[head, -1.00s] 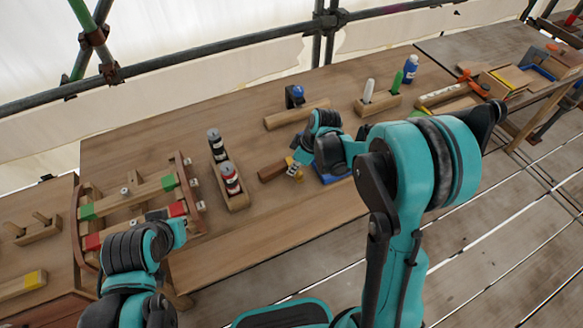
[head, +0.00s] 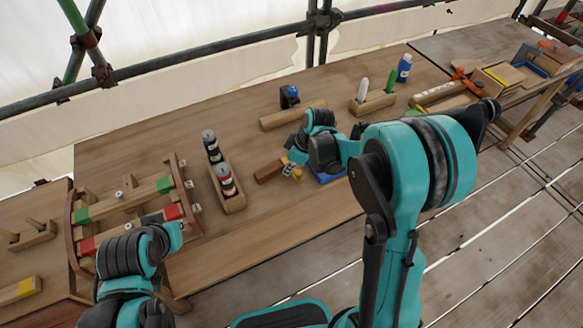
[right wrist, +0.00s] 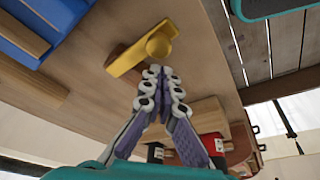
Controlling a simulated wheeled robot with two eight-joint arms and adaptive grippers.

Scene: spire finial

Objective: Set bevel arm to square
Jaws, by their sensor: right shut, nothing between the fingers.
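The bevel lies on the wooden bench, with a brown wooden handle (head: 268,171) and a yellow arm. In the right wrist view the yellow arm (right wrist: 140,54) has a round yellow knob (right wrist: 158,46), and part of the brown handle (right wrist: 120,50) shows beside it. My right gripper (right wrist: 161,76) is shut and empty, its fingertips together close to the knob side of the yellow arm; I cannot tell whether they touch it. In the head view my right gripper (head: 291,171) partly covers the yellow arm. My left arm is at the lower left; its fingers are not clear.
A blue item (head: 328,178) lies right beside the right gripper. A wooden holder (head: 233,203) with two bottles stands left of the bevel. A wooden block (head: 285,117) and a marker holder (head: 373,105) stand behind. Bare bench lies between the bevel and the block.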

